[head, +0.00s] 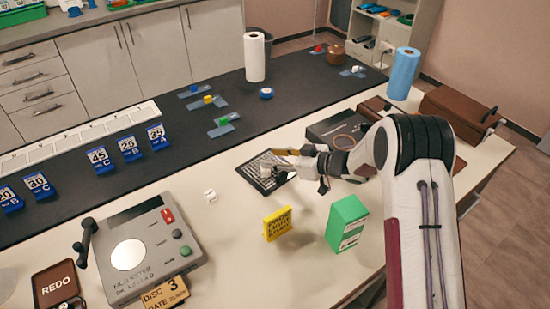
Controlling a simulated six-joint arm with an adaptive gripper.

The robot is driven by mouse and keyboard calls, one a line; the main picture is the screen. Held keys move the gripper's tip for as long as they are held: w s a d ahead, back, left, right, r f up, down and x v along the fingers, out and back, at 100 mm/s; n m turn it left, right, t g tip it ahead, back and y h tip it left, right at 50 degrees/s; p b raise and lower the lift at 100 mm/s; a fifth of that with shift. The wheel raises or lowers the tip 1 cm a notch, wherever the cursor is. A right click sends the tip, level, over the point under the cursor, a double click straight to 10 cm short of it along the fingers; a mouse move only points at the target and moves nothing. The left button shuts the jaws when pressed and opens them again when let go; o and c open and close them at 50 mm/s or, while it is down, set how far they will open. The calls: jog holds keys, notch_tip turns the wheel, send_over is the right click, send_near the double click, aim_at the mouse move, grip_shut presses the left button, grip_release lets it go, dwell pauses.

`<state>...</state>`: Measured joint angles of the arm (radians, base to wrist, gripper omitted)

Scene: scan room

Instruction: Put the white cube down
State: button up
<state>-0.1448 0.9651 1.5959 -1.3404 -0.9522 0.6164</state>
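My gripper (275,162) reaches left from my arm, over a dark grid-patterned pad (249,172) on the pale table. A small pale shape shows at its fingertips; at this size I cannot tell whether it is a held cube or part of the fingers. A small white cube (210,196) with dark marks sits on the table left of the pad, apart from my gripper. Another small white block (356,69) lies on a blue mat at the back right.
A yellow block (277,224) and a green box (346,224) stand in front of my gripper. A grey device (150,250) and a REDO tray (58,284) are at front left. Paper rolls (254,57) (403,73) stand behind. The table between the white cube and yellow block is clear.

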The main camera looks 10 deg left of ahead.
jog(key=shift+r, duration=0.15)
jog(key=shift+r, duration=0.25)
jog(key=shift+d+r, duration=0.15)
jog(key=v, duration=1.1)
jog(key=shift+d+r, duration=0.2)
jog(key=shift+d, duration=0.1)
jog(key=shift+s, duration=0.1)
jog(key=shift+r, duration=0.1)
